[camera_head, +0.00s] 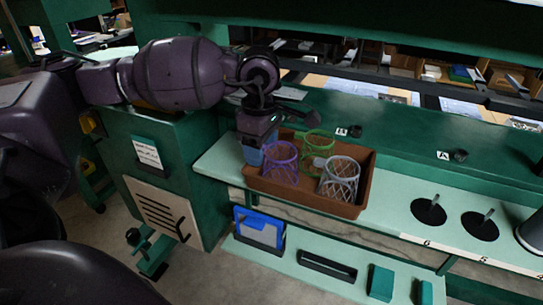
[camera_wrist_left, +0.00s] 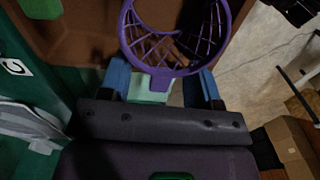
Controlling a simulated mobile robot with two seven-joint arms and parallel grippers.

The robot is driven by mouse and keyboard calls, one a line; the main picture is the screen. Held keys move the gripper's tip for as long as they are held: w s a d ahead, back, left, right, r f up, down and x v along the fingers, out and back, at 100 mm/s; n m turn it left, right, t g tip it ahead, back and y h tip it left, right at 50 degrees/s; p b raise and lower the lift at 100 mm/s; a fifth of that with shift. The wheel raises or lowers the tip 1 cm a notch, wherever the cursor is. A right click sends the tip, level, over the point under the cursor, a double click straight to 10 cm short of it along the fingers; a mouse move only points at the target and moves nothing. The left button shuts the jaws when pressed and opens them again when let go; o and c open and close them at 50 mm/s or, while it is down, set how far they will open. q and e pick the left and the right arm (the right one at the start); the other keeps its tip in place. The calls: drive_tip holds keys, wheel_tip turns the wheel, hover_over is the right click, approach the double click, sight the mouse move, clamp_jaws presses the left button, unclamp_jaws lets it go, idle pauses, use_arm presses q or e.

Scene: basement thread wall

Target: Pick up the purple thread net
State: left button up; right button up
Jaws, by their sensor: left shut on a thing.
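The purple thread net (camera_head: 280,165) is an open mesh cup in the left part of a brown tray (camera_head: 305,202), which stands on the pale green shelf. My left gripper (camera_head: 256,155) is at the tray's left end, with blue fingers beside the net. In the left wrist view, the net's purple rim (camera_wrist_left: 176,72) lies just ahead of my left gripper (camera_wrist_left: 163,86), which is shut on the net at its near side. I cannot tell whether the net's bottom touches the tray. My right gripper is not in view.
A green net (camera_head: 319,139) and a grey net (camera_head: 341,178) stand in the same tray, close to the purple one. Black discs with pegs (camera_head: 429,211) are on the shelf to the right. A green ledge (camera_head: 400,138) runs behind the tray.

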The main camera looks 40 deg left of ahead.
use_arm(q)
wheel_tip(320, 180, up, 20)
drive_tip(key=p, duration=0.2)
idle(0.8)
idle(0.4)
